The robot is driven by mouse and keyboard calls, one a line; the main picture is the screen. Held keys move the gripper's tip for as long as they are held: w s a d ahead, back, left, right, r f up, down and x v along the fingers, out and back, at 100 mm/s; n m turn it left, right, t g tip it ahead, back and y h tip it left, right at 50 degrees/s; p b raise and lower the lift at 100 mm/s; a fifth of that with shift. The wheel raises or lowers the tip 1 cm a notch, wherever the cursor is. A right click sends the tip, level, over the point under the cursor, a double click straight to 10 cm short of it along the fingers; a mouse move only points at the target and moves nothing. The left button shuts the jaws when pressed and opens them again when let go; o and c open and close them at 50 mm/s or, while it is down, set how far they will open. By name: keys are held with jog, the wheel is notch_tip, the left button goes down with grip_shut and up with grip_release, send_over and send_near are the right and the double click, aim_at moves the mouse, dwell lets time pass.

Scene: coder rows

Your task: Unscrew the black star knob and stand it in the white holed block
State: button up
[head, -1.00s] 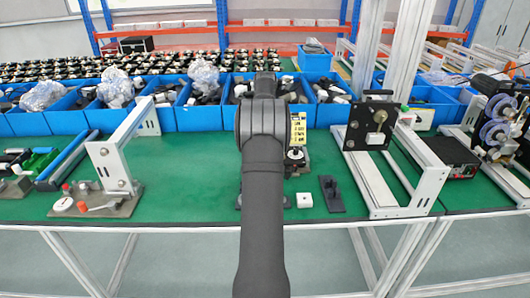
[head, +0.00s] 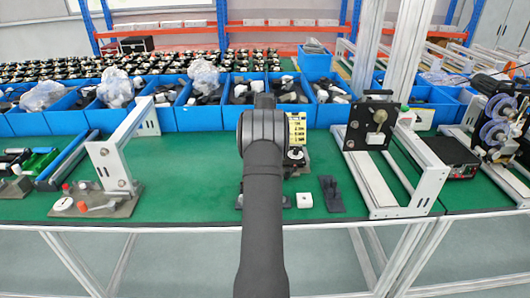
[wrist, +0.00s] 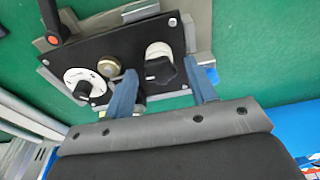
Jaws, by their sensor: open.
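The black star knob (wrist: 160,69) sits beside a white round part (wrist: 158,50) on a black panel (wrist: 128,38) in the wrist view. My gripper (wrist: 164,68) is open, its two blue fingers to the left and right of the knob, with gaps showing. I cannot tell whether the fingertips reach the knob's depth. In the head view my own arm hides the gripper and most of the panel device. The white holed block (head: 304,200) stands on the green table, right of my arm.
Blue bins (head: 200,117) line the back.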

jog(key=c, duration=1)
jog(key=n+y, duration=0.1)
jog(key=n, duration=0.5)
jog(key=shift+d, duration=0.1)
jog(key=n, duration=0.3)
jog(key=n+g, duration=0.1)
jog(key=n, duration=0.2)
jog(key=shift+n+y, duration=0.3)
